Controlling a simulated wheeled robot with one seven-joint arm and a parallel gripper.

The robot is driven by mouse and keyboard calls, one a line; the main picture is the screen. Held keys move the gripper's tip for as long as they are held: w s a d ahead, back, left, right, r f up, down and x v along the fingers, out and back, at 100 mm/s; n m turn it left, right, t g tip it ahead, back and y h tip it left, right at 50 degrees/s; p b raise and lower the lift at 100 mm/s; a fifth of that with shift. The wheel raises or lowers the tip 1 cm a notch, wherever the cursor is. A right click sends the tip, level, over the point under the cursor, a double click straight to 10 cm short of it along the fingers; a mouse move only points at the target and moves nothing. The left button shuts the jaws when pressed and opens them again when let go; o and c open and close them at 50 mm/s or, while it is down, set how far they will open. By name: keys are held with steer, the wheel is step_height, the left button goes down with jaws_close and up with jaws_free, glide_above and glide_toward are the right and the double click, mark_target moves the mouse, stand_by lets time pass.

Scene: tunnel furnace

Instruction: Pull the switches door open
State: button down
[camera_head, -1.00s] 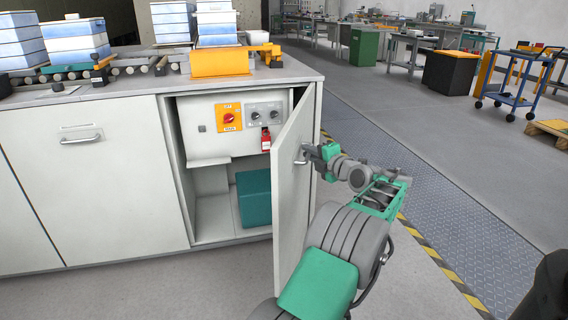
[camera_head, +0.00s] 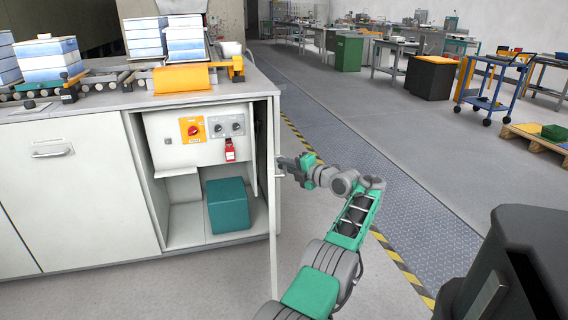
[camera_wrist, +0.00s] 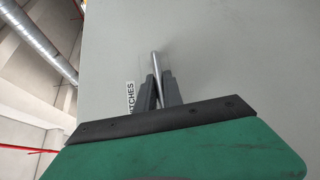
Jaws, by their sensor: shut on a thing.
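The switches door (camera_head: 273,190) stands open and shows nearly edge-on in the head view, at the right side of the cabinet opening. In the wrist view its grey face (camera_wrist: 235,60) fills most of the picture, with a label ending in "TCHES" partly hidden by a finger. My gripper (camera_head: 284,168) is at the door's outer face, shut on the metal bar handle (camera_wrist: 155,66), which shows between the fingers (camera_wrist: 158,92) in the wrist view. Inside the cabinet are a switch panel with a red rotary switch (camera_head: 193,130), a red padlock (camera_head: 230,150) and a teal box (camera_head: 228,205).
A closed door (camera_head: 75,190) with its own handle is on the left. Stacked blue-white boxes (camera_head: 145,38) and a yellow cover (camera_head: 182,78) stand on the counter. Open floor lies right of my arm, beyond yellow-black striping (camera_head: 390,252). A dark object (camera_head: 510,265) is at the lower right.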

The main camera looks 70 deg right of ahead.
steer(key=shift+w+a, duration=0.1)
steer(key=shift+a, duration=0.1)
steer(key=c, duration=1.5)
jaws_free()
steer(key=v, duration=0.8)
steer(key=shift+d+p, duration=0.1)
steer(key=shift+p, duration=0.3)
steer(key=shift+w, duration=0.1)
